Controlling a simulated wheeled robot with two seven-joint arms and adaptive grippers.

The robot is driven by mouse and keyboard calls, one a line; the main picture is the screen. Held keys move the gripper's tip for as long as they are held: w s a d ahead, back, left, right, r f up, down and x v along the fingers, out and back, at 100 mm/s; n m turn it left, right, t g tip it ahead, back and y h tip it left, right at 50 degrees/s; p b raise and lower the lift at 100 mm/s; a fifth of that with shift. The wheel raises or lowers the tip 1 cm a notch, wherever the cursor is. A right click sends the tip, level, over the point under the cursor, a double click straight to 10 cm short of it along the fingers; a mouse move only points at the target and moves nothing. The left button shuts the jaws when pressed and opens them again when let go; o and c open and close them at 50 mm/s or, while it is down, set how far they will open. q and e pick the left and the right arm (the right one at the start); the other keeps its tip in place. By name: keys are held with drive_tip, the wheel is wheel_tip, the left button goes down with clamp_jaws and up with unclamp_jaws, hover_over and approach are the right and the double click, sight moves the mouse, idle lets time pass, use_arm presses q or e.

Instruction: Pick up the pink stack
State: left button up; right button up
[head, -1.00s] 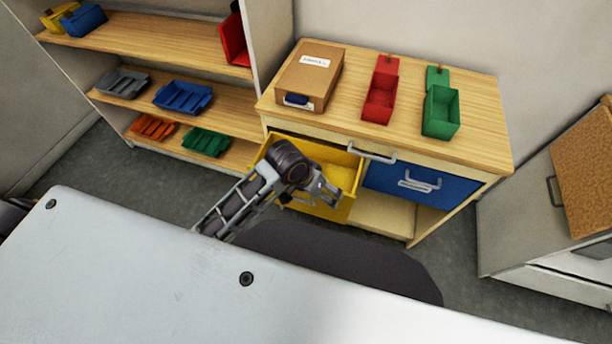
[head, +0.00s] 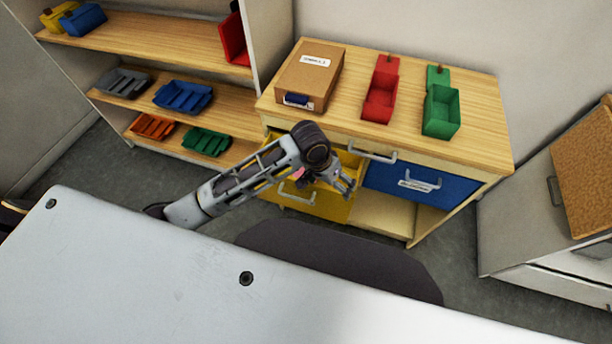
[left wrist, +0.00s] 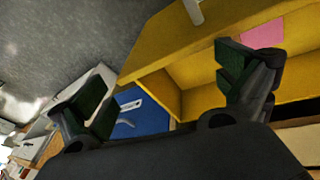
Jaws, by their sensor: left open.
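A pink stack (left wrist: 264,34) lies in the open yellow drawer (left wrist: 190,45), partly hidden behind a finger of my left gripper in the left wrist view. In the head view only a small pink patch (head: 299,173) shows beside my left gripper. The yellow drawer (head: 325,205) is pulled out of the cabinet's left side. My left gripper (head: 340,187) is over the drawer's right part, open and empty. In the left wrist view its two dark fingers (left wrist: 165,98) are spread apart. My right gripper is not in view.
A shut blue drawer (head: 420,186) is right of the yellow one. On the cabinet top (head: 345,112) stand a cardboard box (head: 309,78), a red bin (head: 380,100) and a green bin (head: 441,112). Shelves (head: 150,40) with several bins stand at the left.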

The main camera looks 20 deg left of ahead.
use_arm(q)
drive_tip(key=w+a+r+n+g+y, duration=0.1)
drive_tip(key=w+a+n+y, duration=0.2)
drive_tip(key=w+a, duration=0.5)
drive_tip(key=a, duration=0.2)
drive_tip(key=shift+w+a+r+n+g, duration=0.35)
drive_tip(key=shift+w+n+g, duration=0.05)
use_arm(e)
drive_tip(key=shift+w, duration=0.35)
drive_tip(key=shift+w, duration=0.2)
use_arm(q)
wheel_tip(320, 180, down, 8)
drive_tip(key=shift+f+b, duration=0.1)
drive_tip(key=shift+b, duration=0.55)
drive_tip(key=shift+f, duration=0.15)
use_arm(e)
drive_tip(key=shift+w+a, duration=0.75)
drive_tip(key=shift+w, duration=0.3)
use_arm(q)
drive_tip(key=shift+f, duration=0.1)
